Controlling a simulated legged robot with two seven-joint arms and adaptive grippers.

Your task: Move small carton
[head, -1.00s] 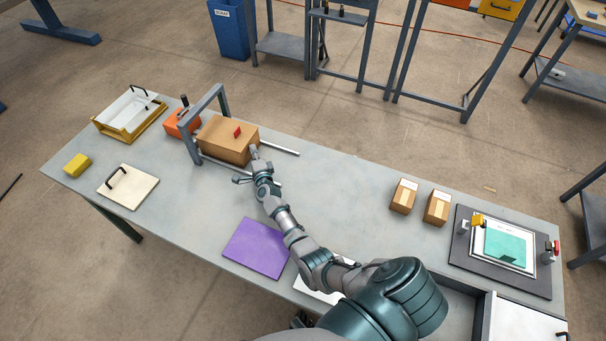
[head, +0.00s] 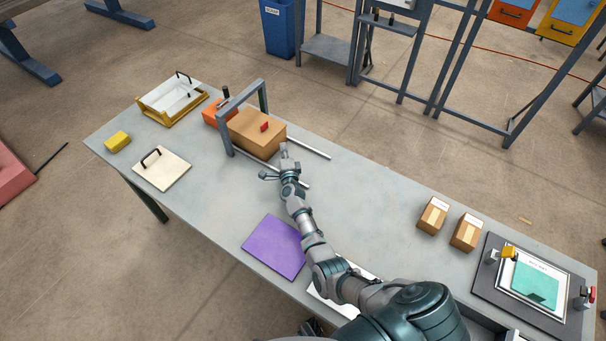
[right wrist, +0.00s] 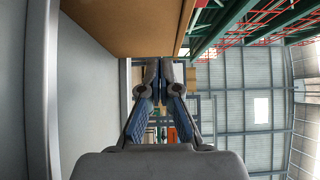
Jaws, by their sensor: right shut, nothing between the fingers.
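Two small brown cartons with pale labels, the left one (head: 432,216) and the right one (head: 466,232), stand side by side on the right half of the table. A larger brown box (head: 252,136) with a red piece on top sits at the grey gate frame. My right gripper (head: 277,163) is by the near right end of this box, far from the small cartons. In the right wrist view the gripper (right wrist: 160,66) has its fingers together and empty, with the box's brown underside or side (right wrist: 125,25) above them. My left gripper is not in view.
The grey gate frame (head: 226,138) has rails reaching right along the table. An orange block (head: 214,113), yellow-edged tray (head: 153,117), yellow block (head: 117,141) and handled white plate (head: 168,172) are left. A purple sheet (head: 274,248) lies near. The table between gate and cartons is clear.

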